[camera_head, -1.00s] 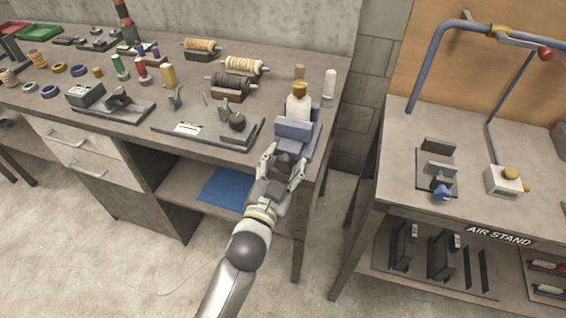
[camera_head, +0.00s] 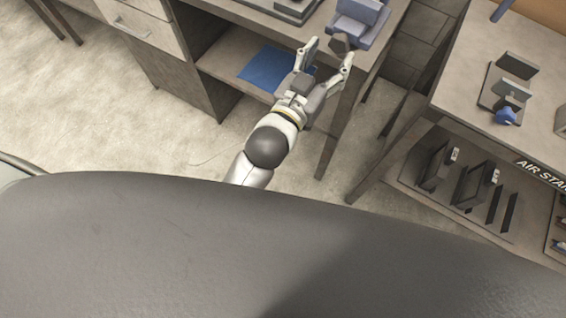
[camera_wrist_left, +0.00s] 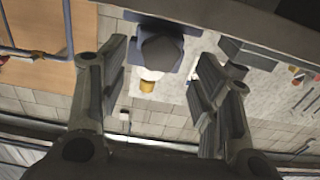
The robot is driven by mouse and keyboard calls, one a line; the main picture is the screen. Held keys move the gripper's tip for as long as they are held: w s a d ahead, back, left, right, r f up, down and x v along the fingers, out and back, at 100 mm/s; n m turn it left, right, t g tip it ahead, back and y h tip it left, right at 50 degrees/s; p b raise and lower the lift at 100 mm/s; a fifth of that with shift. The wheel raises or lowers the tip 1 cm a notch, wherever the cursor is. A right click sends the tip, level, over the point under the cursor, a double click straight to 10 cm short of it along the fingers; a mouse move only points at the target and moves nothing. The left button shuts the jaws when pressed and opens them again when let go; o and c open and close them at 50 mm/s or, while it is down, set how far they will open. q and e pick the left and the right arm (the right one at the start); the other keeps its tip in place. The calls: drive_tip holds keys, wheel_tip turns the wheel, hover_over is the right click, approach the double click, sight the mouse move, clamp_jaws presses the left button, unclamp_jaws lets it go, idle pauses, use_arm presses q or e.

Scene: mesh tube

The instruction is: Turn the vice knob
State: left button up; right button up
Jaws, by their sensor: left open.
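The blue-grey vice (camera_head: 360,22) is at the front corner of the left workbench, cut off by the top edge of the head view. Its dark grey faceted knob (camera_head: 340,44) faces my left gripper (camera_head: 331,51). The gripper is open, with one finger on either side of the knob. In the left wrist view, the knob (camera_wrist_left: 160,50) is between and beyond the open fingers of my left gripper (camera_wrist_left: 160,80), in front of the vice body (camera_wrist_left: 190,30). I cannot tell whether the fingers touch it. My right gripper is not in view.
A blue sheet (camera_head: 265,68) lies on the shelf below the bench. The air stand table (camera_head: 475,55) is to the right, holding a small fixture with a blue knob (camera_head: 506,117). A gap of floor separates the tables. A yellow-capped bottle (camera_wrist_left: 147,85) shows in the wrist view.

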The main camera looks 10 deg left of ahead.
use_arm(q)
drive_tip(key=v, duration=0.6)
drive_tip(key=s+a+f+g+p, duration=0.1)
drive_tip(key=s+f+g+p, duration=0.1)
drive_tip(key=f, duration=0.8)
drive_tip(key=s+a+f+g+y+p, duration=0.1)
drive_tip(key=s+f+g+p, duration=0.1)
drive_tip(key=f, duration=0.8)
drive_tip(key=s+a+f+g+y+p, duration=0.1)
drive_tip(key=f+g, duration=0.3)
drive_tip(key=f, duration=0.7)
drive_tip(key=shift+s+a+m+p, duration=0.3)
drive_tip(key=shift+s+a+p, duration=0.3)
drive_tip(key=shift+s+p, duration=0.1)
drive_tip(key=s+a+f+g+y, duration=0.1)
drive_tip(key=s+a+f+g, duration=0.15)
drive_tip(key=s+f, duration=0.35)
drive_tip(key=s+a+f+g+y, duration=0.1)
drive_tip(key=s+a+f, duration=0.3)
drive_tip(key=f, duration=0.3)
drive_tip(key=s+a+f+g, duration=0.2)
drive_tip(key=s+a+f, duration=0.2)
drive_tip(key=s, duration=0.5)
drive_tip(key=s+a+f+n+g+y, duration=0.1)
drive_tip(key=s+a+f+g, duration=0.1)
drive_tip(key=s+a+f, duration=0.3)
drive_tip(key=s, duration=0.4)
drive_tip(key=shift+s+a+f+n+g+y, duration=0.2)
drive_tip(key=shift+s+a+n+g+y, duration=0.1)
drive_tip(key=shift+s+g, duration=0.1)
